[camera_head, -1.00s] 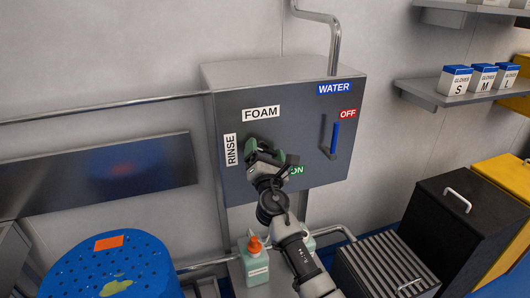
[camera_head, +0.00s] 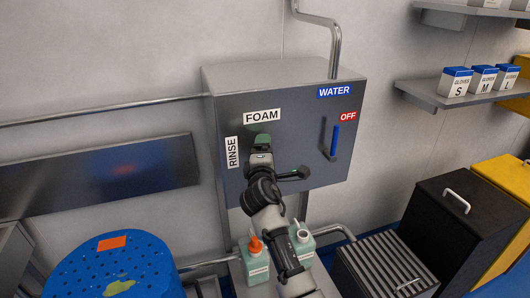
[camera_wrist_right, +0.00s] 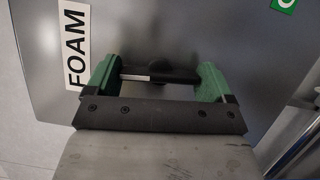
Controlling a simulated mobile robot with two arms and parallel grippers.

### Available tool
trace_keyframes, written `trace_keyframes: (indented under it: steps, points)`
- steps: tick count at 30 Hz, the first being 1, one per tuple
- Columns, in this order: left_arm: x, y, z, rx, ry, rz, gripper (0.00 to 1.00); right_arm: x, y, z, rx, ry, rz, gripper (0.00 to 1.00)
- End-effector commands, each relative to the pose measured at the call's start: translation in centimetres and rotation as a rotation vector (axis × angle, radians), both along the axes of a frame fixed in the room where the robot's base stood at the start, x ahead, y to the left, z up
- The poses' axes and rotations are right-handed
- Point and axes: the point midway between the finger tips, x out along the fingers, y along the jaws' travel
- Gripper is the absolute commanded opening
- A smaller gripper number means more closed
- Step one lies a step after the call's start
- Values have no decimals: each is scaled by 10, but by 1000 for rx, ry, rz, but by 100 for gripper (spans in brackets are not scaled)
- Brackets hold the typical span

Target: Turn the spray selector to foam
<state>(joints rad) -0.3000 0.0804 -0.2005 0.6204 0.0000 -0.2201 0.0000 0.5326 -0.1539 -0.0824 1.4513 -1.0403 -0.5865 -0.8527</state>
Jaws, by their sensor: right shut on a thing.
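The grey control box (camera_head: 290,95) stands against the wall. It bears a white FOAM label (camera_head: 262,115) at the top and a white RINSE label (camera_head: 232,152) at the left. The spray selector is hidden behind my right gripper (camera_head: 263,142) in the head view. In the right wrist view, the selector (camera_wrist_right: 170,75) is a black bar between the green fingers of my right gripper (camera_wrist_right: 154,77), which is shut on it. Its white mark lies at the end toward the FOAM label (camera_wrist_right: 76,45). My left gripper is not in view.
A blue water lever (camera_head: 335,138) hangs at the box's right, below WATER and OFF labels. Green bottles (camera_head: 302,243) stand below the box. A blue perforated tub (camera_head: 115,265) is at lower left; a black bin (camera_head: 450,225) is at right.

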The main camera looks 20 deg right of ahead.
Motion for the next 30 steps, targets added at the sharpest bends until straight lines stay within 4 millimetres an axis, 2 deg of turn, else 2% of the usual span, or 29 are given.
trace_keyframes:
  steps: [9,25,26,28,30]
  points:
    - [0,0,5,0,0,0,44,0,0,-1,119,8,0,60]
    - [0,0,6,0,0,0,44,0,0,-2,141,8,-1,60]
    - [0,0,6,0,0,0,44,0,0,-2,141,8,-1,86]
    - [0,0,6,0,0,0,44,0,0,-2,140,7,-1,97]
    - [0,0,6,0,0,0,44,0,0,-1,139,7,0,100]
